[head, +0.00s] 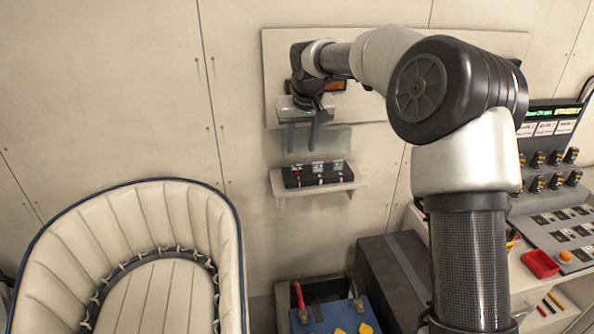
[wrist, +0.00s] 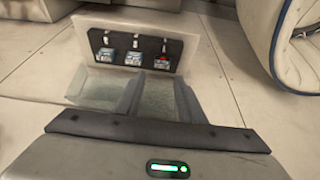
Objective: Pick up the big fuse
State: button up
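A dark fuse block (head: 311,181) sits on a small wall shelf (head: 327,188). It holds three small units with pale labels; the one at the left (head: 296,170) has a red mark. In the wrist view the block (wrist: 147,45) appears turned round, with the red-marked unit (wrist: 162,59) at its right. I cannot tell which of these is the big fuse. My gripper (head: 302,148) points down above the shelf, apart from the block. Its two grey fingers are spread with nothing seen held; they also show in the wrist view (wrist: 156,82).
A greenish translucent panel (head: 337,139) is on the wall behind my fingers. A cream padded seat (head: 150,235) is at left. A dark box (head: 398,265) and a blue case (head: 335,318) stand below. A control console (head: 560,220) with a red tray (head: 540,264) is at right.

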aim_at(297, 165)
jog(key=p+x, duration=0.1)
jog(key=x, duration=0.7)
jog(key=shift+a+f, duration=0.1)
jog(key=shift+a, duration=0.05)
jog(key=c, duration=0.8)
